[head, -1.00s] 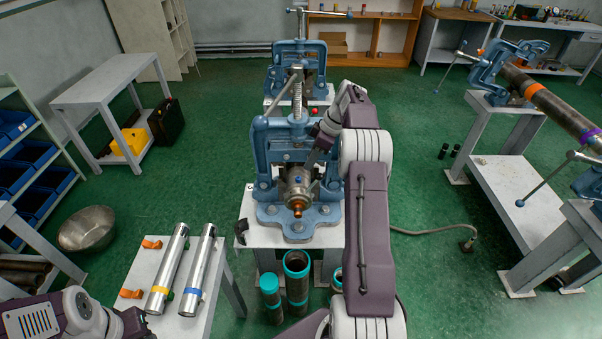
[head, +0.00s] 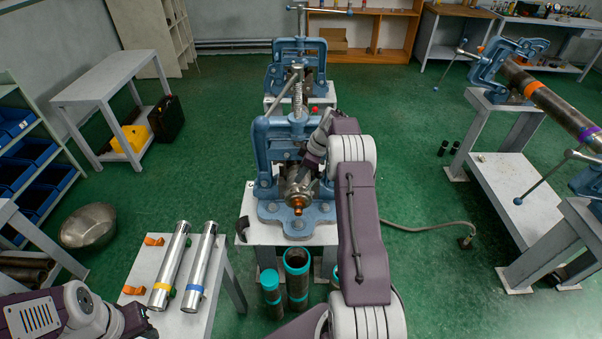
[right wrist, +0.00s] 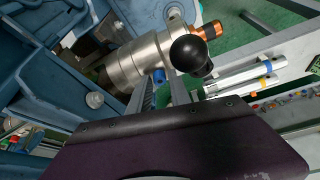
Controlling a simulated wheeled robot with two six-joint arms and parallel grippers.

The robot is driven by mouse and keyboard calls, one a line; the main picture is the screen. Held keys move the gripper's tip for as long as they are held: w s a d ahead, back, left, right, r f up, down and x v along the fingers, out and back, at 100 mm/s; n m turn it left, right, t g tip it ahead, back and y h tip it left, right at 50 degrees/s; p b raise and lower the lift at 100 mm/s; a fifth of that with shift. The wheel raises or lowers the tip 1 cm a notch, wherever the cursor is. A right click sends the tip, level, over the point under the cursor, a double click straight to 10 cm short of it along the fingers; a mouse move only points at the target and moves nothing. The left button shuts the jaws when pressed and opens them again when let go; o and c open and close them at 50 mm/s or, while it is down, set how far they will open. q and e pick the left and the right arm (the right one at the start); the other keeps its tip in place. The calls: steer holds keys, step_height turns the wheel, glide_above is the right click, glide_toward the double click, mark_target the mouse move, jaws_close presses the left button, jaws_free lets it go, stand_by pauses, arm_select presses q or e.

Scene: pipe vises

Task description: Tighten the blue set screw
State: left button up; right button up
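The blue set screw (right wrist: 158,75) shows in the right wrist view on the side of a round metal fitting (right wrist: 138,62) with an orange end. The fitting (head: 298,190) is held in the near blue pipe vise (head: 262,160). My right gripper (right wrist: 160,82) has its two fingertips on either side of the screw; whether they press on it is unclear. In the head view my right gripper (head: 303,180) covers the screw. My left gripper (head: 140,322) is at the lower left, away from the vise, and its fingers are hard to make out.
A black ball knob (right wrist: 190,55) is close beside the right fingers. Two silver tubes (head: 170,265) lie on a small white table at the left. Pipes with teal ends (head: 297,280) stand below the vise. Another vise (head: 275,75) stands behind.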

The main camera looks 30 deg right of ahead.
jaws_close()
